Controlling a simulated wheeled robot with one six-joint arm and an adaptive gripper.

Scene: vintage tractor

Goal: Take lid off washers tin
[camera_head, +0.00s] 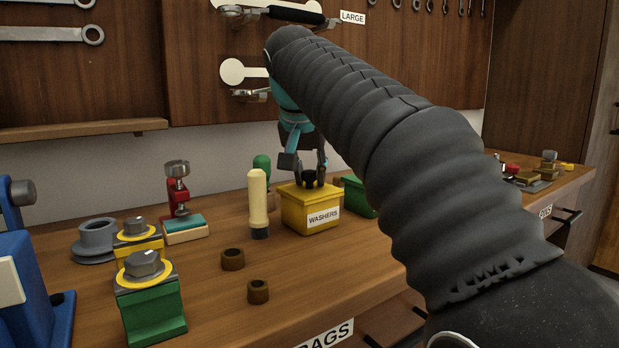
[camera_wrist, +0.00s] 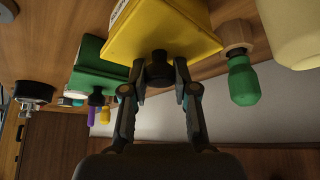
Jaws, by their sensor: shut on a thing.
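The yellow washers tin (camera_head: 308,219) stands on the workbench, with a white WASHERS label on its front. Its yellow lid (camera_head: 290,192) has a dark knob (camera_head: 309,179) on top. The lid appears seated on the tin; I see no clear gap. My gripper (camera_head: 309,172) points down over the tin. In the wrist view, the two fingers of my gripper (camera_wrist: 161,75) are on either side of the black knob (camera_wrist: 159,68), shut on it. The yellow lid (camera_wrist: 160,38) fills the top middle of that view.
A cream-handled tool (camera_head: 258,200) stands just left of the tin, and a green bin (camera_head: 357,197) is close on its right. Two brown rings (camera_head: 233,259) (camera_head: 258,291) lie on the bench in front. Green and yellow bolt blocks (camera_head: 150,312) stand at left.

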